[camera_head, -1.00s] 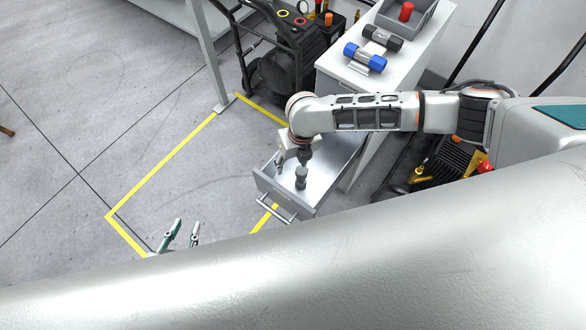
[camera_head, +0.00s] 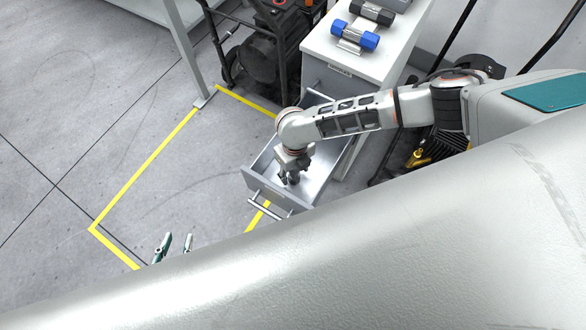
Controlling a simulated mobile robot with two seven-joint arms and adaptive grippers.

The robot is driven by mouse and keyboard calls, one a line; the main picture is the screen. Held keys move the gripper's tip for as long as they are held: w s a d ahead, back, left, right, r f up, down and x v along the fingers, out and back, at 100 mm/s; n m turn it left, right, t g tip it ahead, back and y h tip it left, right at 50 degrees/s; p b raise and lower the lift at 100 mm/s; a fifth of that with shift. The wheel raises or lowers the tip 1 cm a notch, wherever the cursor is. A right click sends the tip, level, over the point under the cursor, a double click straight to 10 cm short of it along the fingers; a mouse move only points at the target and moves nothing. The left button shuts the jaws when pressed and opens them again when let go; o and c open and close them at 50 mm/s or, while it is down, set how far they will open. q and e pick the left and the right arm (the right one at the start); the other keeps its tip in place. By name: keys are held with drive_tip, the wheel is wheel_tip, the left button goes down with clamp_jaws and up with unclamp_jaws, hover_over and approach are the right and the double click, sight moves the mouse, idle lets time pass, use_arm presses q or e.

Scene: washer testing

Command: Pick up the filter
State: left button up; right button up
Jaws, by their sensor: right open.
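The filter (camera_head: 293,179), a small dark grey cylinder, stands in the open drawer (camera_head: 322,190). It is mostly hidden by my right gripper, so little of it shows. My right gripper (camera_head: 289,181) points down into the drawer, right over the filter, with its fingers low beside it. It is open, and whether the fingers touch the filter cannot be seen. My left gripper (camera_head: 175,248) is at the lower left, over the floor, with its two fingers apart and nothing between them.
The drawer's front with its bar handle (camera_head: 270,205) faces the lower left. A blue-capped filter-like cylinder (camera_head: 354,36) and a dark one (camera_head: 371,12) lie on the white cabinet top (camera_head: 320,42). A black wheeled machine (camera_head: 262,60) stands behind. The yellow-lined floor is clear.

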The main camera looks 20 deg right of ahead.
drive_tip(key=shift+f, duration=0.35)
drive_tip(key=shift+r, duration=0.15)
drive_tip(key=c, duration=1.2)
drive_tip(key=shift+c, duration=0.2)
